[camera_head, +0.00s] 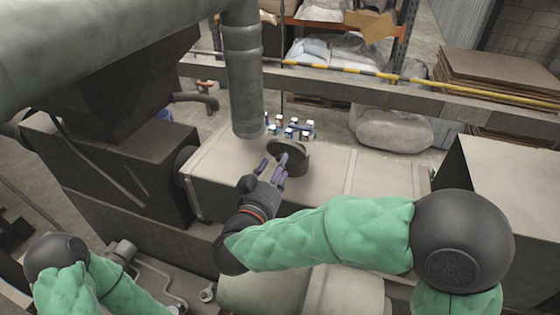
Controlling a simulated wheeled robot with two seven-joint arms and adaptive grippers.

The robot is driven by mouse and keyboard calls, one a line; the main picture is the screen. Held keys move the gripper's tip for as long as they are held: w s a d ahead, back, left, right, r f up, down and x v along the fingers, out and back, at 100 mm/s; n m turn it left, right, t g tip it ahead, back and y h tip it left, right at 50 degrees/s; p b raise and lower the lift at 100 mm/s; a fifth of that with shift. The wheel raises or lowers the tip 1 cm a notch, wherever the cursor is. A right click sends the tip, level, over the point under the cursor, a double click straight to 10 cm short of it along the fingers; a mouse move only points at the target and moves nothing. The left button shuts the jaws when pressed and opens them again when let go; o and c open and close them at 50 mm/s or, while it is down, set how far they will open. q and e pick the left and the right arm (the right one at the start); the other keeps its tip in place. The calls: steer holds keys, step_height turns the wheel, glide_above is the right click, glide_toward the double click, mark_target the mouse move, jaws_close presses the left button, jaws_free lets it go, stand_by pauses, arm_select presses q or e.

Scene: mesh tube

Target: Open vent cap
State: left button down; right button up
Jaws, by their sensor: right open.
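The vent cap (290,146) is a dark round lid on a short dark cylinder that stands on top of a long grey metal box. I cannot tell whether the lid is raised at all. My right gripper (273,164) is open at the near left side of the vent, its purple-grey fingers pointing up toward the lid's rim. One fingertip overlaps the lid in the picture; I cannot tell whether it touches. My left arm shows only in part at the bottom left, and its gripper is outside the view.
A thick vertical pipe (244,85) comes down just behind and left of the vent. Several small bottles (290,128) stand behind the vent. A beam with a yellow-black bar (440,93) crosses behind. The box top (330,170) right of the vent is clear.

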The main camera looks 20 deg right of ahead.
steer(key=x, duration=0.3)
jaws_close()
stand_by(0.3)
